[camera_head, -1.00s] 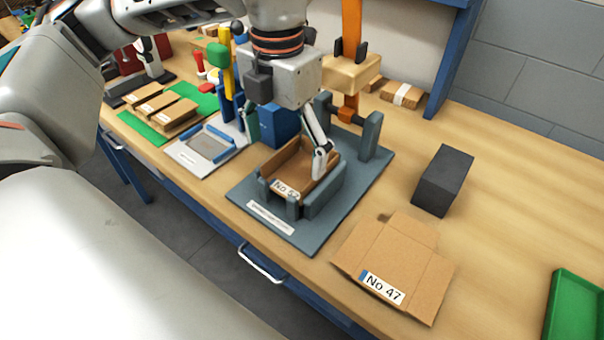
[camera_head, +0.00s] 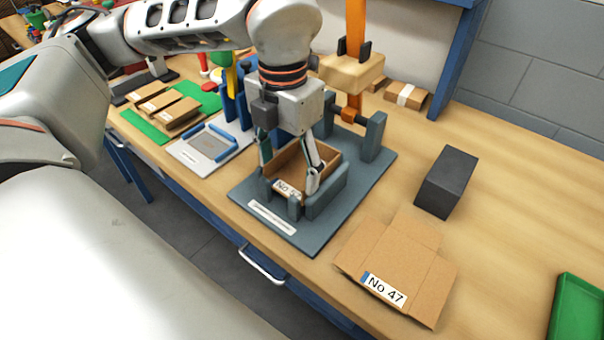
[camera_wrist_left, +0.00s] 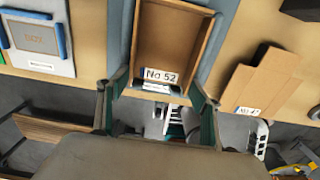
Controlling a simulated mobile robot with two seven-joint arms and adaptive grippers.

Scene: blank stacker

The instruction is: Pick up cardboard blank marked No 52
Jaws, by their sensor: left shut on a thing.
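The cardboard blank marked No 52 (camera_head: 288,188) is folded up as an open tray. It sits in the grey forming fixture (camera_head: 366,188), its label facing the front. It also shows in the left wrist view (camera_wrist_left: 172,38), with the label between the fingers. My left gripper (camera_head: 290,178) points down and is shut on the blank near its labelled end, one finger at each side. Part of the blank is hidden behind the gripper. My right gripper is not in view.
A flat blank marked No 47 (camera_head: 396,263) lies right of the fixture. A dark block (camera_head: 446,182) stands behind it, and a green tray (camera_head: 577,308) is at the right edge. An orange-handled press (camera_head: 354,60) rises behind the fixture. A white plate (camera_head: 190,154) lies to the left.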

